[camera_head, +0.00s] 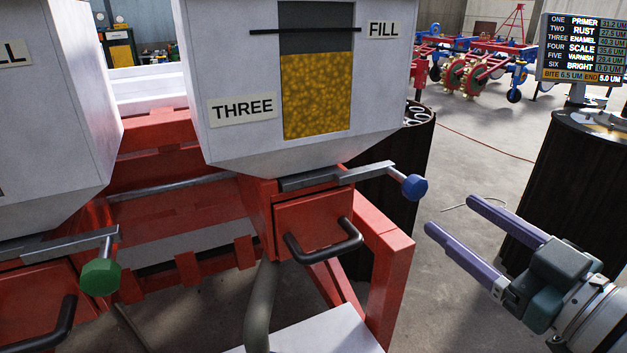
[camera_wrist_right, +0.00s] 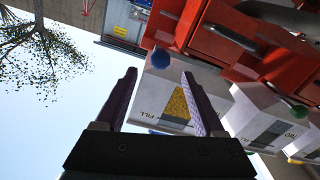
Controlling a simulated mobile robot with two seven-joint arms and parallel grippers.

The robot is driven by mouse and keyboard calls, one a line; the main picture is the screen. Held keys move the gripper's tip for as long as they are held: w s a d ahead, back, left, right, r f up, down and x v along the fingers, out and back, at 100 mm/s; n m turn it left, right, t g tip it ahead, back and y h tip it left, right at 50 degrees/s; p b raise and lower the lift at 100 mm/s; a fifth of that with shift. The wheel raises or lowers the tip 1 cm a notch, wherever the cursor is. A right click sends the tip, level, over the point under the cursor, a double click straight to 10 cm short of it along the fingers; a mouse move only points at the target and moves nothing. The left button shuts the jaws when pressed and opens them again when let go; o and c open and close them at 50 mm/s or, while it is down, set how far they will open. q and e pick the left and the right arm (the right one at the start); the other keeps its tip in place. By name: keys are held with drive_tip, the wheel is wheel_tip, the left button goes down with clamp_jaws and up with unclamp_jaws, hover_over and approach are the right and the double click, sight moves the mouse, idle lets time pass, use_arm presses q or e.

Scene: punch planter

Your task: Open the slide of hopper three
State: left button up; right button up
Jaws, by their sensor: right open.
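Hopper three (camera_head: 235,150) is a pale grey bin labelled THREE, with a window showing yellow grain. Under it a grey metal slide bar (camera_head: 335,177) runs to the right and ends in a blue knob (camera_head: 414,187). Below the bar is a red box front with a black handle (camera_head: 325,245). My right gripper (camera_head: 448,212) is open and empty, just right of the blue knob and slightly lower, apart from it. In the right wrist view, the blue knob (camera_wrist_right: 161,59) shows beyond and between the open fingers (camera_wrist_right: 159,76). My left gripper is not in view.
A neighbouring hopper (camera_head: 45,130) with a green knob (camera_head: 100,276) stands at left. A red frame (camera_head: 385,285) supports the hoppers. Dark drums (camera_head: 565,180) stand at right and behind hopper three. A readout screen (camera_head: 583,48) sits at upper right. Open floor lies around the right gripper.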

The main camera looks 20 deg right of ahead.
sight(420, 191)
drive_tip(key=w+b, duration=0.1)
drive_tip(key=w, duration=0.2)
drive_tip(key=w+b, duration=0.1)
drive_tip(key=w, duration=0.5)
drive_tip(key=shift+w+a+b, duration=0.35)
drive_tip(key=shift+a+b, duration=0.05)
clamp_jaws()
idle(0.9)
